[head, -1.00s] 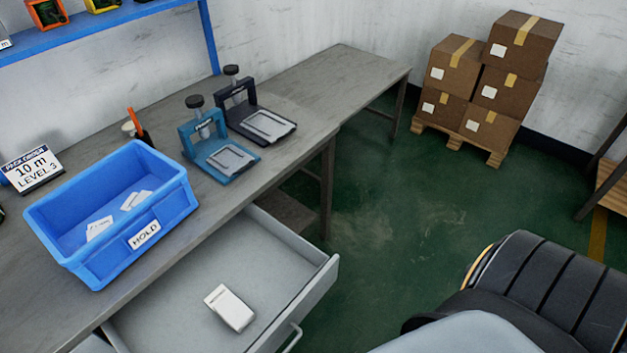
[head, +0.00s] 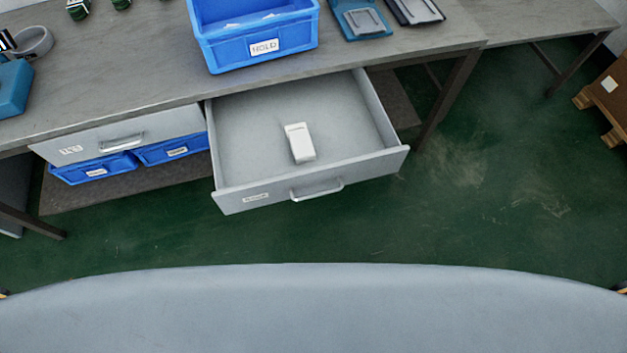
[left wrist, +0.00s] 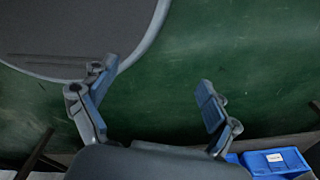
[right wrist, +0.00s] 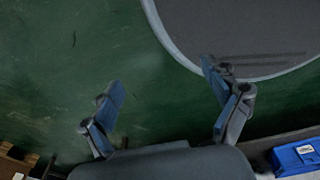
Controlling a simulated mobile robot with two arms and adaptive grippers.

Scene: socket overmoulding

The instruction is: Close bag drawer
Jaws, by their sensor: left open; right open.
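The bag drawer (head: 232,202) is a grey drawer under the bench, pulled well out, with a bar handle (head: 316,190) and a small label on its front. A white box-like item (head: 300,143) lies inside it on the drawer floor. My left gripper (left wrist: 155,100) is open and empty above the green floor in the left wrist view. My right gripper (right wrist: 165,95) is open and empty above the floor in the right wrist view. Neither gripper shows in the head view, and neither touches the drawer.
A shut drawer (head: 100,140) sits left of the open one, with blue bins (head: 95,170) on a shelf below. The blue HOLD bin (head: 240,48) stands on the bench (head: 150,75) above. Green floor (head: 130,235) is clear between my base and the bench.

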